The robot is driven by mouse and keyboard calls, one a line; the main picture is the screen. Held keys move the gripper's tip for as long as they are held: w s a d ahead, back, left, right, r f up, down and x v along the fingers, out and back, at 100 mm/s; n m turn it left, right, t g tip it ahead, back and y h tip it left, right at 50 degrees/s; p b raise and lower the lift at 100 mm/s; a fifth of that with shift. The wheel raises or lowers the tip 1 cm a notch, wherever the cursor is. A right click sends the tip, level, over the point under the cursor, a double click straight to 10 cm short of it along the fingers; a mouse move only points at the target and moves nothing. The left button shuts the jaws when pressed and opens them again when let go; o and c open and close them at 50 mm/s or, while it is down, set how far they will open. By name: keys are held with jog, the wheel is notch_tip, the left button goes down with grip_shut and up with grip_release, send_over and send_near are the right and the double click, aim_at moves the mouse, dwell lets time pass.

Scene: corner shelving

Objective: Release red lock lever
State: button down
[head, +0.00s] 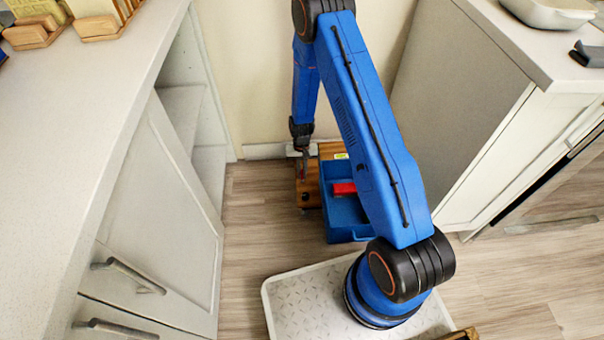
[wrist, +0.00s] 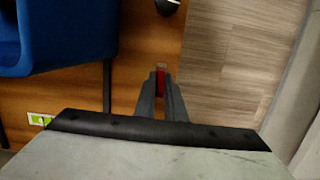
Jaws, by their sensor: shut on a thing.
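The red lock lever (wrist: 160,82) shows in the wrist view as a narrow red piece between my two grey fingertips, against a brown wooden board (wrist: 135,65). My gripper (wrist: 160,74) is shut on it. The fingers hide part of the lever, so how far it is turned cannot be told. In the head view, my gripper (head: 302,172) points down at the wooden board (head: 309,194) on the floor by the back wall. A blue bin (head: 345,233) stands beside the board, partly hidden by my arm.
A red object (head: 343,187) lies in the blue bin. A dark round knob (head: 305,197) sits on the board. White cabinets stand at left (head: 150,190) and right (head: 455,110), leaving a narrow gap. Wood floor (head: 262,225) is clear left of the bin.

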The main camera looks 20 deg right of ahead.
jog(key=c, duration=1.8)
grip_release()
jog(key=shift+c, duration=0.2)
jog(key=w+r, duration=0.3)
jog(key=r, duration=1.4)
jog(key=shift+d, duration=0.3)
jog(key=shift+r, duration=0.1)
